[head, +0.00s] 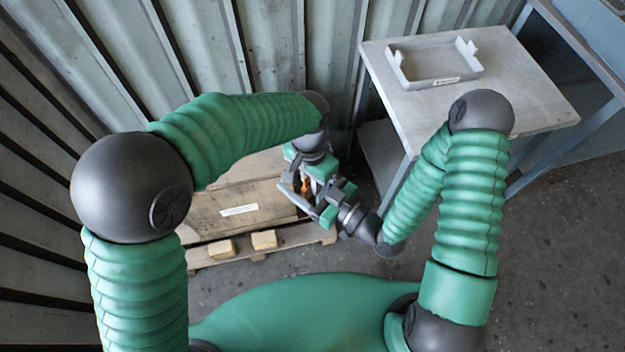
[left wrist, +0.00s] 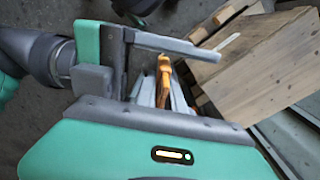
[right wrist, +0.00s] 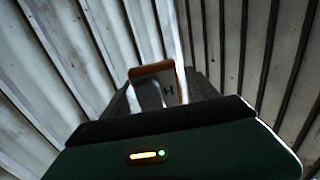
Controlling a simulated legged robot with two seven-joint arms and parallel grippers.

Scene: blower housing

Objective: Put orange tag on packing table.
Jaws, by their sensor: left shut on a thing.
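The orange tag (head: 305,186) is held upright between the fingers of my left gripper (head: 308,181), above the wooden crate. In the left wrist view the orange tag (left wrist: 163,84) sits between the pale fingertips. In the right wrist view its pale face with a dark letter and orange edge (right wrist: 154,70) shows ahead of the palm. My right gripper (head: 318,203) is close beside the left one, facing the tag. One of its long fingers (left wrist: 180,46) stands apart from the tag, and the gripper looks open; its other finger is mostly hidden. The packing table (head: 400,108) stands at the right.
A grey tray (head: 435,82) with a label lies on the packing table's back part; its front part is bare. A wooden crate (head: 215,212) on a pallet (head: 285,238) stands below my grippers. Corrugated metal walls (head: 250,45) close off the back and left.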

